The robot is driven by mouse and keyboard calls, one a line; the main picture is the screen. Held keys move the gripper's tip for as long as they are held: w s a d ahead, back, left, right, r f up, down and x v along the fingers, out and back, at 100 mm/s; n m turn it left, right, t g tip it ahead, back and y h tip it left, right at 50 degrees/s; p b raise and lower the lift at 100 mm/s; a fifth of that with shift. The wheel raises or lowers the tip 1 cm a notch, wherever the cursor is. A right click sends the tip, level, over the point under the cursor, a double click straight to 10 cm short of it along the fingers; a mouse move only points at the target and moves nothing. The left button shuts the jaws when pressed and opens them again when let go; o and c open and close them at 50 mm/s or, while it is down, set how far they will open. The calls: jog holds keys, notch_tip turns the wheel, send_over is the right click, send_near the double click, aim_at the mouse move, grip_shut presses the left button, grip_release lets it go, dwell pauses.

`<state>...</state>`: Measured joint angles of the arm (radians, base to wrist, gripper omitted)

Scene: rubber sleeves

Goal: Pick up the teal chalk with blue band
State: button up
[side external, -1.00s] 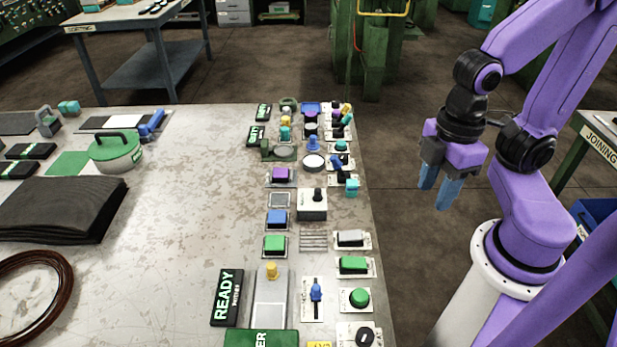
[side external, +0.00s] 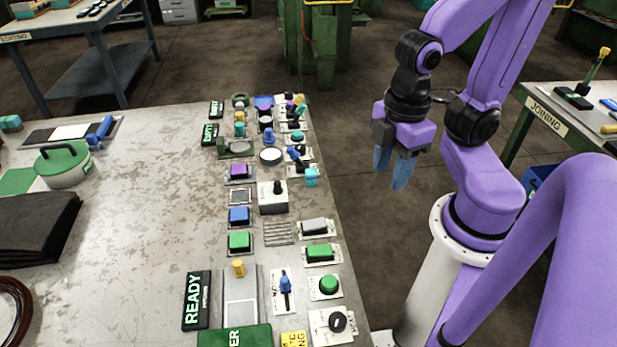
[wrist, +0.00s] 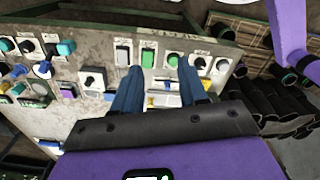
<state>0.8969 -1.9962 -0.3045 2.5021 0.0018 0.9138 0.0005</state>
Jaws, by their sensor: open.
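I cannot pick out a teal chalk with a blue band for certain in either view. Small teal pieces show on the panel controls: a teal block (side external: 312,177) at the table's right edge and a teal knob (side external: 240,131) farther back. The wrist view shows a teal knob (wrist: 66,47) at the left. My gripper (side external: 392,186) hangs to the right of the table edge over the floor, its blue fingers pointing down, apart and empty. The fingers (wrist: 158,85) also show spread in the wrist view, with nothing between them.
The table (side external: 130,215) carries rows of buttons, switches and a joystick box (side external: 273,199) along its right side. A green-lidded pot (side external: 63,165) and black cloth (side external: 35,228) lie at the left. The table's middle is bare. A JOINING table (side external: 548,117) stands at right.

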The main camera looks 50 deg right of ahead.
dwell(0.3)
jog(key=o, duration=0.4)
jog(key=shift+c, duration=0.2)
jog(key=m, duration=2.2)
send_over(311, 171)
notch_tip(311, 171, down, 6)
jog(key=f, duration=1.2)
jog(key=shift+a, duration=0.2)
jog(key=shift+d+f, duration=0.2)
jog(key=shift+f, duration=2.45)
